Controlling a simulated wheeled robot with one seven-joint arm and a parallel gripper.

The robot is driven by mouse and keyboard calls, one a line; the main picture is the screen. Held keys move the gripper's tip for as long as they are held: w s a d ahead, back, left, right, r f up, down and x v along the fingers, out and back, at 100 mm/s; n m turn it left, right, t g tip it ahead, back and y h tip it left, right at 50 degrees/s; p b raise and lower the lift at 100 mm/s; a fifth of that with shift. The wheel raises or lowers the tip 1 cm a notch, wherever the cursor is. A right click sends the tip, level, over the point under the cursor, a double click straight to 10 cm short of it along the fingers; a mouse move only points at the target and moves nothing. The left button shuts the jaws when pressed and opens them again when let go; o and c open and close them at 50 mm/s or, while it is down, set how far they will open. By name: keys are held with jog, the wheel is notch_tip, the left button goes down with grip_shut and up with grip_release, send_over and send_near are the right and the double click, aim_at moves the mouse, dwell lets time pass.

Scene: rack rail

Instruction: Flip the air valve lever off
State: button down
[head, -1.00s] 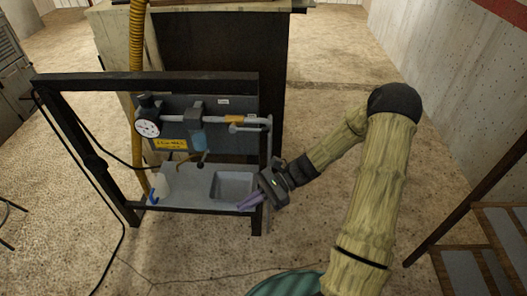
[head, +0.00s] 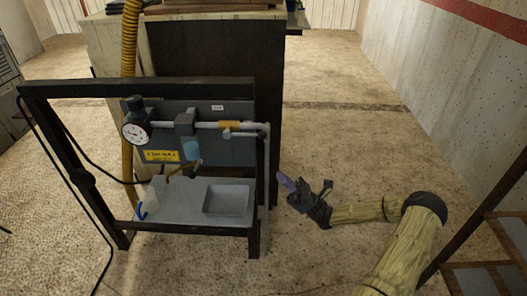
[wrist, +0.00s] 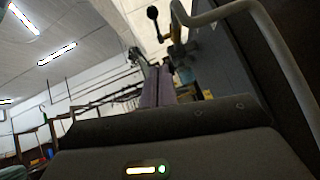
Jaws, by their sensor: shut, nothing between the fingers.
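The air valve has an orange body (head: 230,126) on the horizontal pipe of the grey panel. In the wrist view its lever ends in a dark ball knob (wrist: 152,12) and stands out beside the yellowish valve body (wrist: 176,32). The lever is hard to make out in the head view. My gripper (head: 284,180) is to the right of the rack and lower than the valve, with its purple fingers shut and empty. The fingers (wrist: 160,84) point toward the valve region in the wrist view and appear apart from the lever.
A pressure gauge (head: 134,133), blue bowl (head: 191,150) and yellow label (head: 161,156) are left of the valve. A pipe (head: 267,185) drops near the right post. A tray (head: 228,187) sits below. Floor is open right of the rack.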

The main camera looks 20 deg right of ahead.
send_near(245, 135)
jog(key=w+a, duration=0.1)
jog(key=a, duration=0.2)
jog(key=r, duration=0.1)
jog(key=w+r, duration=0.1)
jog(key=r, duration=0.1)
jog(key=shift+d+r, duration=0.15)
jog(key=shift+d, duration=0.1)
